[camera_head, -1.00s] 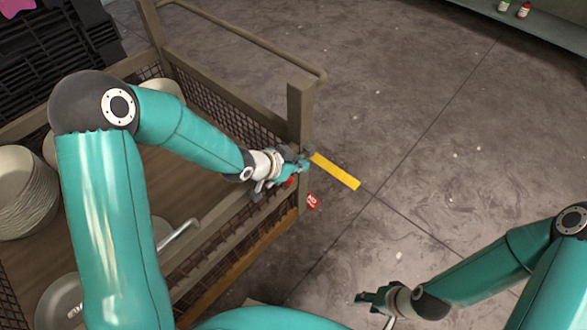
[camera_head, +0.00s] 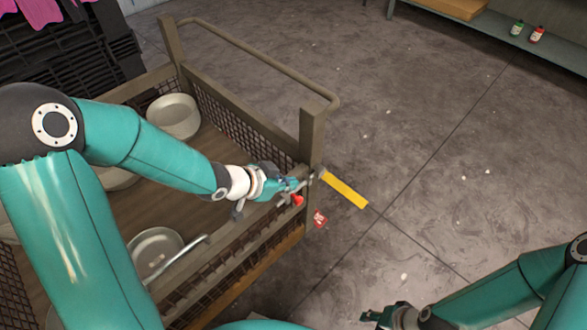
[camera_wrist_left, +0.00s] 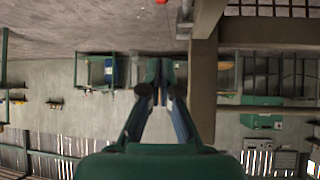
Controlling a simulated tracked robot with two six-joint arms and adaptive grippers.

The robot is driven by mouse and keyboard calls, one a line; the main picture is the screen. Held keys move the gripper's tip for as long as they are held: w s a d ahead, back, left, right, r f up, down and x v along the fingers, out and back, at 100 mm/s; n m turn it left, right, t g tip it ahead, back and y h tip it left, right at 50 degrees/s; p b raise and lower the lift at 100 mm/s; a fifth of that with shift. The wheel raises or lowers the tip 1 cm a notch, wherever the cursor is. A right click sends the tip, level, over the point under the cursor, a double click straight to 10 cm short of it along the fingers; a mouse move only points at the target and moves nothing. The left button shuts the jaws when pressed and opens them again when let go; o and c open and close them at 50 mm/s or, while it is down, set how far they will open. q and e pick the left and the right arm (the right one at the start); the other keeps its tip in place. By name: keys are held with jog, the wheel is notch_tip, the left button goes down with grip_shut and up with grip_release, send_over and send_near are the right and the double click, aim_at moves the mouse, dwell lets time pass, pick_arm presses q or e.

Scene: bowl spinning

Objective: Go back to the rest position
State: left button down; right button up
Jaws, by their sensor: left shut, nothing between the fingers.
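My left gripper (camera_head: 304,183) is at the end of the teal arm that reaches over the wire-mesh cart (camera_head: 215,258), close to its corner post. It looks shut and empty. In the left wrist view, its fingertips (camera_wrist_left: 163,80) come together with nothing between them. My right gripper (camera_head: 372,317) shows at the bottom of the head view, over the floor. Its fingers are small and partly cut off, so I cannot tell whether they are open.
A shelf (camera_head: 510,35) with small bottles is at the upper right. The floor between is clear.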

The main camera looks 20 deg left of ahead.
pick_arm(q)
jog(key=s+d+f+n+g+y, duration=0.1)
jog(key=s+d+f+n+g, duration=0.25)
jog(key=s+f, duration=0.65)
jog(key=s+d+f+n+g, duration=0.2)
jog(key=s+f+n+g, duration=0.25)
jog(key=s+f, duration=0.5)
notch_tip(320, 180, up, 13)
jog(key=w+p, duration=0.1)
jog(key=p, duration=1.3)
jog(key=shift+w+n+t+p, duration=0.2)
jog(key=shift+n+t+p, duration=0.1)
jog(key=shift+n+p, duration=0.1)
jog(key=shift+f, duration=0.15)
jog(key=shift+a, duration=0.1)
